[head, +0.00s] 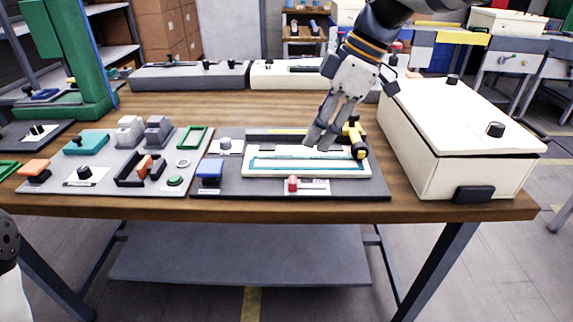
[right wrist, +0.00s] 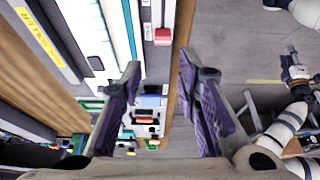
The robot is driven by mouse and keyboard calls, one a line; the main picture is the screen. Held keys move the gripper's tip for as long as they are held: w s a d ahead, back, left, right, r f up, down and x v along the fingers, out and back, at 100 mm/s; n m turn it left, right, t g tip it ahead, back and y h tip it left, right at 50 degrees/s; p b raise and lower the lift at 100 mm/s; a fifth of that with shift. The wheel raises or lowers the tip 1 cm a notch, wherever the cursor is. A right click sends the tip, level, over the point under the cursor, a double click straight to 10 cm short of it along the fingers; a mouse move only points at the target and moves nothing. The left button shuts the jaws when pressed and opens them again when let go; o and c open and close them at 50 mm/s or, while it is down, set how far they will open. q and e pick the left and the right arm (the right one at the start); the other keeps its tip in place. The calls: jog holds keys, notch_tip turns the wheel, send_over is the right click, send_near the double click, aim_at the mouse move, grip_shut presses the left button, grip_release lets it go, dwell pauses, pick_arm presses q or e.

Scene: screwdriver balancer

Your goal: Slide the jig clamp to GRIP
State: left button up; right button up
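A red knob (head: 292,184) stands on a small white slide plate (head: 313,188) at the front of the dark jig board. I take it for the jig clamp; its markings are too small to read. The red knob also shows in the right wrist view (right wrist: 163,36). My right gripper (head: 320,135) is open and empty above the white tray of the jig, behind and above the knob. In the right wrist view its fingers (right wrist: 160,85) stand wide apart. My left gripper appears small at the right of the right wrist view (right wrist: 292,62); its fingers are unclear.
A yellow and black tool (head: 355,137) stands at the tray's right end, close to my right gripper. A large white box (head: 435,165) stands to the right. A grey panel (head: 112,180) with knobs and blocks lies left. A blue block (head: 209,171) sits at the board's left.

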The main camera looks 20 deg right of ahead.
aim_at(293, 180)
jog(key=x, duration=1)
jog(key=shift+s+a+f, duration=0.1)
jog(key=shift+a+f, duration=0.05)
jog(key=shift+f, duration=0.25)
grip_shut()
